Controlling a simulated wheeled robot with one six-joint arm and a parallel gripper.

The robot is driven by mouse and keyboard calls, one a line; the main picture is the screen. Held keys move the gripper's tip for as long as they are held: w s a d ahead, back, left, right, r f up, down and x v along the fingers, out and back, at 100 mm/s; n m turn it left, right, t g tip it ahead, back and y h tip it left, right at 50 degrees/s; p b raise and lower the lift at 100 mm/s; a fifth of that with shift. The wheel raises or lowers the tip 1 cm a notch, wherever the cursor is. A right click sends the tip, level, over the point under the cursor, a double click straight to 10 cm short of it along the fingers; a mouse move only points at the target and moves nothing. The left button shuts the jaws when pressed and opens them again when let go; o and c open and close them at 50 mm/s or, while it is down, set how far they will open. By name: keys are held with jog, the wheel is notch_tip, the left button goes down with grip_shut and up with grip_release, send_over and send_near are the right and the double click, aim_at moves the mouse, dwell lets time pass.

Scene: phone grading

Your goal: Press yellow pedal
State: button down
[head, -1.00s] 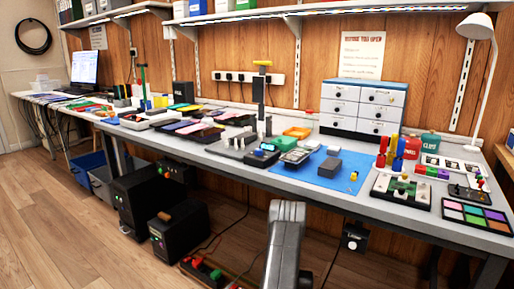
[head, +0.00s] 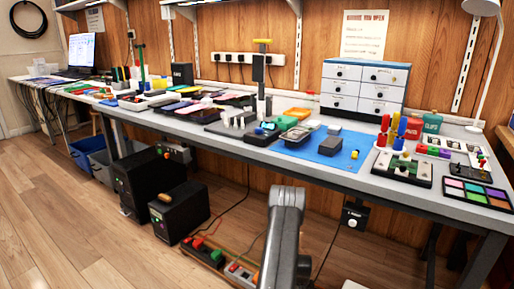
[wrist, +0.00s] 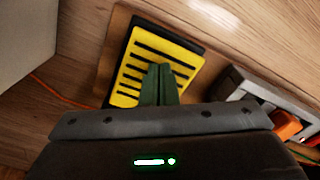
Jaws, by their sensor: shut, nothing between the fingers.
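The yellow pedal (wrist: 146,55) has dark cross slots and a black edge. It lies on a brown board in the wrist view. My gripper (wrist: 160,66) shows two dark green fingers, closed together, over the lower right part of the pedal. They hide that part of it. I cannot tell whether the fingertips touch the pedal or hover above it. In the head view, my arm stands in the lower middle, and neither the fingers nor the yellow pedal can be made out there.
A grey-framed unit with an orange part (wrist: 285,124) lies right of the pedal. A pale block (wrist: 25,40) and an orange cable (wrist: 58,92) are at left. In the head view, a power strip (head: 240,272) lies on the floor below the crowded workbench (head: 340,178). Black boxes (head: 178,210) stand left.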

jog(key=shift+r, duration=0.1)
notch_tip(320, 180, up, 8)
jog(key=p, duration=0.3)
jog(key=shift+p, duration=0.35)
jog(key=shift+f, duration=0.2)
notch_tip(320, 180, down, 7)
jog(key=b, duration=0.3)
jog(key=shift+r, duration=0.15)
jog(key=shift+r, duration=0.2)
